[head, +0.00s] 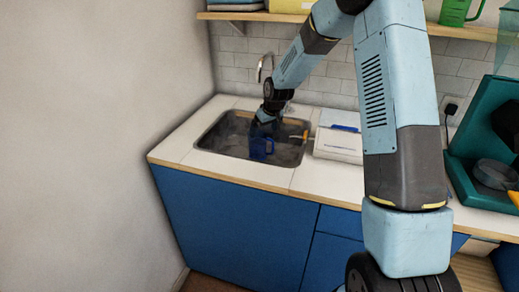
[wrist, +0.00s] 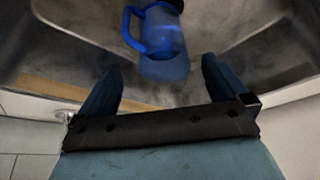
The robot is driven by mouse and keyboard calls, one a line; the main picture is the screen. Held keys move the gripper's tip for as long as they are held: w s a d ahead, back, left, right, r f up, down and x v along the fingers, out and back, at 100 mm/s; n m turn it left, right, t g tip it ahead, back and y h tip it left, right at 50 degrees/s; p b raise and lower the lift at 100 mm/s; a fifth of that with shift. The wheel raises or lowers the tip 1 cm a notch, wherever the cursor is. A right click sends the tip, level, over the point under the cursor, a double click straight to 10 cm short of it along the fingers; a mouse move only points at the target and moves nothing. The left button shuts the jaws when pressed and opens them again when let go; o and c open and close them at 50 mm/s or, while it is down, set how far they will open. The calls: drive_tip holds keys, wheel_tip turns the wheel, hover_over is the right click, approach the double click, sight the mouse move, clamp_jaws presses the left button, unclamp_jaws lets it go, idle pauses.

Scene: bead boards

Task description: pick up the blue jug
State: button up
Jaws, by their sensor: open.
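The blue jug (head: 261,147) stands in the sink basin, below my gripper (head: 266,117) in the head view. In the wrist view the jug (wrist: 163,45) is at the top middle, with its handle on the left and a see-through blue body. My gripper's two dark fingers (wrist: 160,85) are apart with nothing between them. The jug lies beyond the fingertips, roughly in line with the gap. I cannot tell the exact distance between the fingertips and the jug.
The metal sink (head: 215,142) has walls close around the jug and gripper. A tap (head: 260,66) rises behind it. A white box (head: 338,146) stands on the counter right of the sink. A shelf (head: 262,17) with a green jug (head: 455,11) hangs above.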

sight(258, 143)
drive_tip(key=x, duration=1)
drive_tip(key=shift+a, duration=0.1)
drive_tip(key=shift+r, duration=0.15)
drive_tip(key=c, duration=1.3)
